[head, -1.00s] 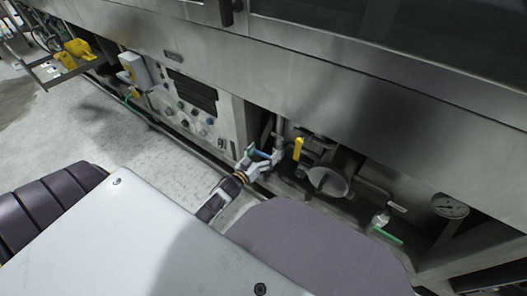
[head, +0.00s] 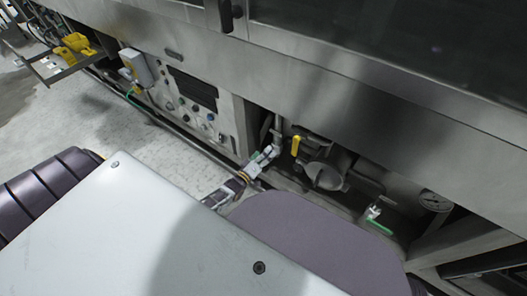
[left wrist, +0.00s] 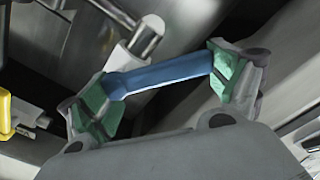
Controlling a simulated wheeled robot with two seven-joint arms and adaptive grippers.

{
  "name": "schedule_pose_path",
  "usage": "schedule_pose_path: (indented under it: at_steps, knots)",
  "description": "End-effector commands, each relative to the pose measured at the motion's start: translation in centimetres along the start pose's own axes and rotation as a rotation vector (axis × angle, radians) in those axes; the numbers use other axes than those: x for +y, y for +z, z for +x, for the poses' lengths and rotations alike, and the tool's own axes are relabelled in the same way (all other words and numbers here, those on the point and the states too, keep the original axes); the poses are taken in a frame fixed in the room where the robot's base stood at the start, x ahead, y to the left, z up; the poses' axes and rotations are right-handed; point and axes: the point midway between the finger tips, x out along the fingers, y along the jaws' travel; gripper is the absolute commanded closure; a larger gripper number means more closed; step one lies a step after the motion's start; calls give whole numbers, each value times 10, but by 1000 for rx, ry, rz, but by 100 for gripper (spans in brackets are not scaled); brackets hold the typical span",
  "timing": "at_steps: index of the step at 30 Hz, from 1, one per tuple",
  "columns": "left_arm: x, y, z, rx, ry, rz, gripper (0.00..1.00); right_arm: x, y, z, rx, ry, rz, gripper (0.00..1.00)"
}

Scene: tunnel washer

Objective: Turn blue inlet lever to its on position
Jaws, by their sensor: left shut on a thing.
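The blue inlet lever (left wrist: 165,75) spans between the two green-padded fingers of my left gripper (left wrist: 160,85) in the left wrist view. Its left end meets a pale valve body (left wrist: 122,57) with a metal pipe above it. My left gripper is shut on the lever, with a pad at either end of it. My right gripper is not in view.
A control panel (head: 193,98) is left.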

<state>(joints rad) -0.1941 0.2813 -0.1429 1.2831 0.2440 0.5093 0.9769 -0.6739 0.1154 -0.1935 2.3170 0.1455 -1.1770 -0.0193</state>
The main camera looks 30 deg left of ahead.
Motion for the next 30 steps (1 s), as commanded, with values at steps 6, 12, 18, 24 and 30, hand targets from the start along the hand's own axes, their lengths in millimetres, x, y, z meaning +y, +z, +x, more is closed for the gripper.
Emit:
schedule_pose_path:
  at_steps: [6,12,18,24,30]
  knots:
    - [-2,8,1,1,0,-205,52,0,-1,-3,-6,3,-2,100]
    - [-2,17,0,0,1,-384,52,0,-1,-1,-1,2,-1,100]
    - [0,23,0,1,0,-527,52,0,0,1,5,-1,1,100]
    - [1,26,0,1,0,-611,52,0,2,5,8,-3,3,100]
    - [2,27,0,1,0,-641,52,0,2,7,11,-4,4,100]
